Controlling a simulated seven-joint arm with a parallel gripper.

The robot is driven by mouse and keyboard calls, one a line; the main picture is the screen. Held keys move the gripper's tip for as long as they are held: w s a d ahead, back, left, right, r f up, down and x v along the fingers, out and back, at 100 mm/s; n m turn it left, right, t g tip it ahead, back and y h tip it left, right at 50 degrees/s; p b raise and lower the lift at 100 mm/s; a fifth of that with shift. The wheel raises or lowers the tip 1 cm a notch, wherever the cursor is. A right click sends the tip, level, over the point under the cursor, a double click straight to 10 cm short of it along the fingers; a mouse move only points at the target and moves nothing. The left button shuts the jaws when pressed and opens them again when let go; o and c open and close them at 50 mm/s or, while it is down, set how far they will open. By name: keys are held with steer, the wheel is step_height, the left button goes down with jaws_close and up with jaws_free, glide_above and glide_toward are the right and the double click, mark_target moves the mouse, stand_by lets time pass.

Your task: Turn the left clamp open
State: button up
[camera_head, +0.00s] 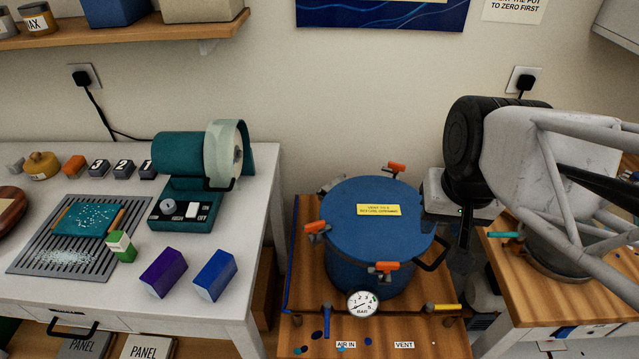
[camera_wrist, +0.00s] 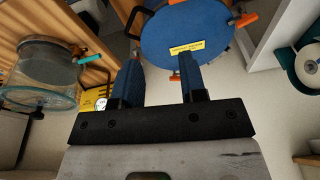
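The blue pressure pot (camera_head: 365,245) stands on a wooden stand with its blue lid on and a yellow label on top. The left clamp (camera_head: 317,228) is an orange-handled clamp on the lid's left rim. Other orange clamps sit at the back (camera_head: 397,168) and front (camera_head: 384,268). My gripper (camera_head: 466,245) hangs right of the pot, apart from the left clamp, across the lid from it. In the wrist view, my gripper's two fingers (camera_wrist: 160,65) are apart with nothing held between them. An orange clamp (camera_wrist: 245,20), apparently the left one, shows at the lid's right rim there.
A pressure gauge (camera_head: 362,304) and a yellow-handled valve (camera_head: 445,307) are at the pot's front. A black pot handle (camera_head: 434,255) sticks out at right. A white bench (camera_head: 30,290) with a teal machine (camera_head: 185,170) stands left. A clear vessel (camera_wrist: 45,70) is on the other side.

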steer(key=w+a+f+m+g+y, duration=0.2)
steer(key=w+a+f+m, duration=0.35)
steer(key=w+a, duration=0.35)
steer(key=m+g+y, duration=0.2)
steer(key=m, duration=0.5)
glide_toward(315, 223)
steer(key=shift+s+a+f, duration=0.1)
steer(key=shift+a+f, duration=0.2)
steer(key=shift+f, duration=0.35)
steer(key=shift+f, duration=0.15)
steer(key=shift+x, duration=3.75)
steer(key=shift+c, duration=0.3)
jaws_close()
